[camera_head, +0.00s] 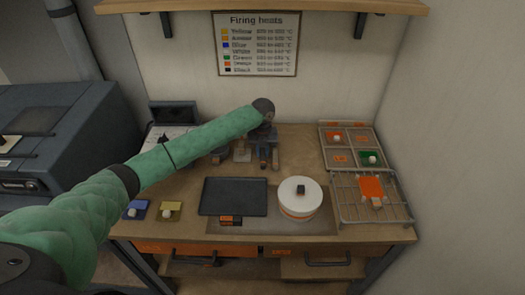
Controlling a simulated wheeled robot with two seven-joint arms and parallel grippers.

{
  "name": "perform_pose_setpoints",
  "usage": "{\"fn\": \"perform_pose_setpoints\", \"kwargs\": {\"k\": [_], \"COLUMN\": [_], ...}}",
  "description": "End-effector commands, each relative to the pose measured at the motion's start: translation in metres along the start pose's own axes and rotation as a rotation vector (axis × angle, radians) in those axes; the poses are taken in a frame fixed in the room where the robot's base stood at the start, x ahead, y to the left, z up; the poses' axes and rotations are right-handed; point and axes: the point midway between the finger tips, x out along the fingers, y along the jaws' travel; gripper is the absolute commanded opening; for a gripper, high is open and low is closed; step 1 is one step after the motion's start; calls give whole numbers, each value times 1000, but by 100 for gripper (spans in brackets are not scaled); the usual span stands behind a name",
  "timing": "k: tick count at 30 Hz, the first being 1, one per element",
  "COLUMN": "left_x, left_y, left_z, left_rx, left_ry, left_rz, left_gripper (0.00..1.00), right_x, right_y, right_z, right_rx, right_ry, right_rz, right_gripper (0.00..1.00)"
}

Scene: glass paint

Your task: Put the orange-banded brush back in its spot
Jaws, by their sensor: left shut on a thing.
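My left arm reaches in from the left over the workbench (310,150). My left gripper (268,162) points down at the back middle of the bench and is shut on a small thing. That thing is too small and too dark to name. I cannot make out an orange band on any brush. A small pale grey block (242,154) stands just left of the gripper. I cannot tell whether it is a brush's spot. My right gripper is not in view.
A dark slab (233,193) and a round white turntable (300,203) are at the front. A compartment tray (348,137) and a wire rack (345,197) with an orange tile (371,187) are at right. Blue (136,208) and yellow (170,210) tiles lie front left.

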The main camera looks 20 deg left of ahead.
Motion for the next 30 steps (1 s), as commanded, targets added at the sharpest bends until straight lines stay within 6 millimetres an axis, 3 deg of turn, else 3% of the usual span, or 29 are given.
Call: {"fn": "perform_pose_setpoints", "kwargs": {"k": [10, 11, 15, 30], "left_x": [3, 3, 3, 3], "left_y": [0, 0, 0, 0], "left_z": [0, 0, 0, 0], "left_rx": [0, 0, 0, 0], "left_ry": [0, 0, 0, 0], "left_rz": [0, 0, 0, 0], "left_gripper": [0, 21, 45, 45], "right_x": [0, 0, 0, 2], "right_y": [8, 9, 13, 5], "right_z": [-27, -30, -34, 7], "right_rx": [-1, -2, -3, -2], "right_ry": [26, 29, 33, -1], "right_rz": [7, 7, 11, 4], "right_gripper": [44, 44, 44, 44]}}
